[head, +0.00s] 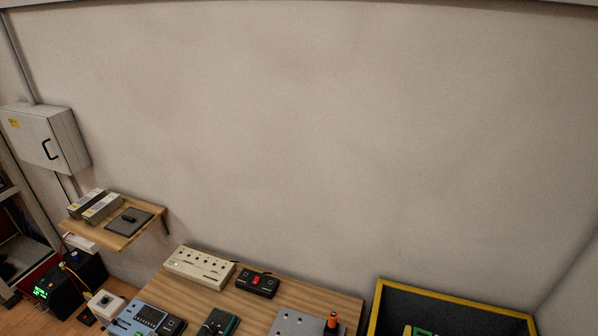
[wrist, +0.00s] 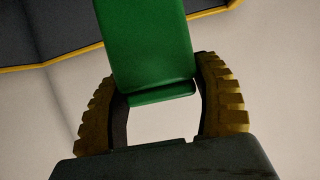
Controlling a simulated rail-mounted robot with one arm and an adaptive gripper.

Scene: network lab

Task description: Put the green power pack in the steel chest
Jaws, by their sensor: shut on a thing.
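In the wrist view my gripper (wrist: 160,97) is shut on the green power pack (wrist: 147,45), a smooth green block. Its ridged yellow-brown finger pads stand on either side of the block's near end. The block's far end runs out of the top of the picture. A dark grey chest with a yellow rim (head: 455,301) stands at the bottom right of the head view, its lower part cut off. Its grey wall and yellow edge also show behind the pack in the wrist view (wrist: 50,40). A green shape (head: 422,331) shows at the chest's opening; I cannot tell whether it is the held pack.
A wooden bench (head: 262,303) left of the chest carries a beige switch box (head: 199,267), a black box with a red switch (head: 257,283) and a grey plate with an orange-topped knob (head: 332,321). A wall shelf (head: 118,240) and wall cabinet (head: 45,138) are at left.

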